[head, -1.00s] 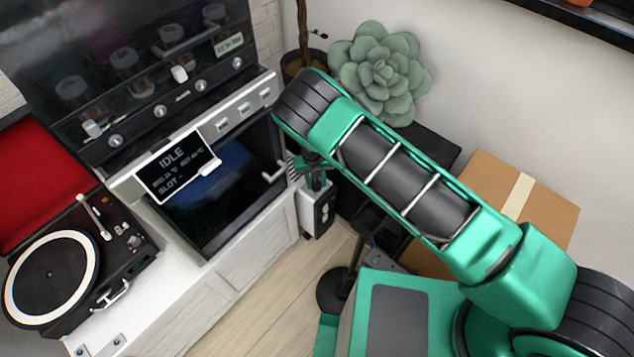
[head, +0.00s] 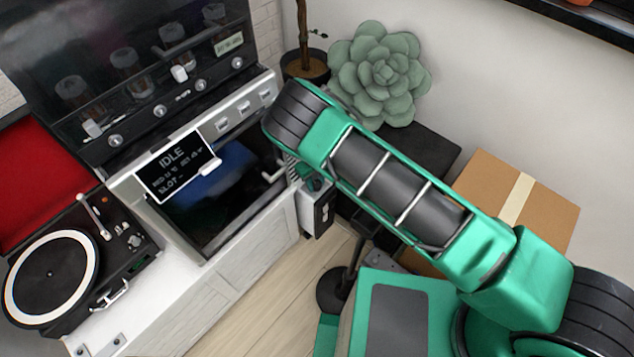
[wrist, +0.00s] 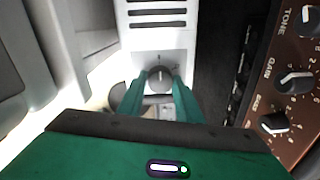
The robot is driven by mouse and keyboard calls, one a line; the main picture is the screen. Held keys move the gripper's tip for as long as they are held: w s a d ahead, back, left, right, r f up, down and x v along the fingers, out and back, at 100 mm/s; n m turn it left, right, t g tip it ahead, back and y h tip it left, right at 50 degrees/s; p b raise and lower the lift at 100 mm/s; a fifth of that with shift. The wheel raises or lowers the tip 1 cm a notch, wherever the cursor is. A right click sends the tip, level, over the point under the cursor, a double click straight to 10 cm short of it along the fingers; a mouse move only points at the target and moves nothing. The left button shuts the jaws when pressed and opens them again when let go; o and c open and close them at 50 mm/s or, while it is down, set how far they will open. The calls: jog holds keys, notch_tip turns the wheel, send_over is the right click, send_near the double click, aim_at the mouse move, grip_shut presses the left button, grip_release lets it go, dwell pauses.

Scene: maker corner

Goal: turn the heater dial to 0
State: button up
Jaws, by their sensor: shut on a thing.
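The heater is a small white unit with dark vent slots; its front shows in the wrist view (wrist: 160,40), and part of its body shows in the head view (head: 318,212). Its round grey dial (wrist: 159,77) sits below the slots, with a light pointer line that looks roughly upright. The marks around the dial are too small to read. My gripper (wrist: 160,86) has its two green fingers on either side of the dial, shut on it. In the head view the dial is hidden, and my gripper is mostly behind my arm.
A brown amplifier panel with several knobs (wrist: 295,81) stands close to the right in the wrist view. In the head view, a white cabinet with an open-fronted machine (head: 215,200) is left of the heater. A black stand (head: 335,288) is just in front.

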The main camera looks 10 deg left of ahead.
aim_at(315, 185)
jog(key=shift+s+f, duration=0.15)
jog(key=shift+s, duration=0.15)
jog(key=o, duration=1)
jog(key=shift+o, duration=0.2)
jog(key=shift+w, duration=0.15)
notch_tip(315, 185, up, 11)
jog(key=shift+s+a, duration=0.2)
jog(key=shift+a, duration=0.05)
